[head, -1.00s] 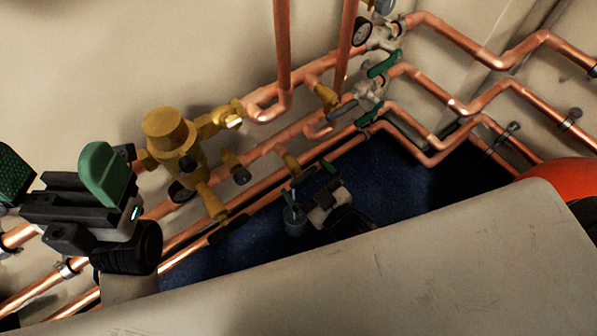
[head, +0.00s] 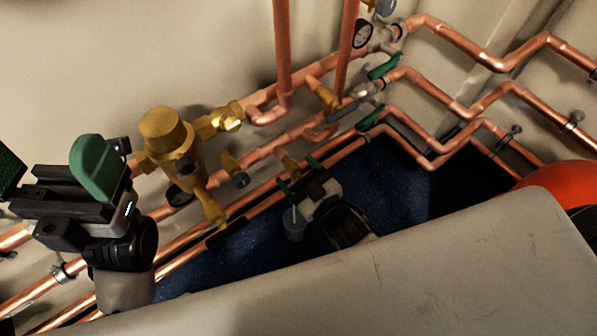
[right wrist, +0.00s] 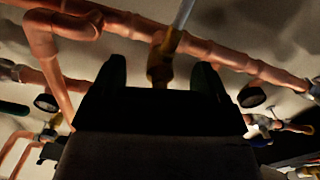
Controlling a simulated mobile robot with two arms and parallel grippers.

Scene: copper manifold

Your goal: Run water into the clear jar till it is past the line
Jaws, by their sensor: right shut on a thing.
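The clear jar (head: 293,224) stands small and dim on the dark blue floor, below and left of my right gripper (head: 298,174). Its line and any water in it cannot be made out. A brass tap (head: 288,163) hangs from the lower copper pipes above the jar. My right gripper is shut at this tap; in the right wrist view the brass tap (right wrist: 160,66) shows between its dark fingers, but the contact is hidden. My left gripper (head: 48,158) is at the far left, its green fingers wide apart and empty.
Copper pipes (head: 290,140) run along the wall, with a large brass valve (head: 170,150) near my left gripper. Green-handled valves (head: 383,67) and a gauge (head: 362,34) are further right. A beige surface (head: 420,265) fills the front; an orange object (head: 555,182) is at right.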

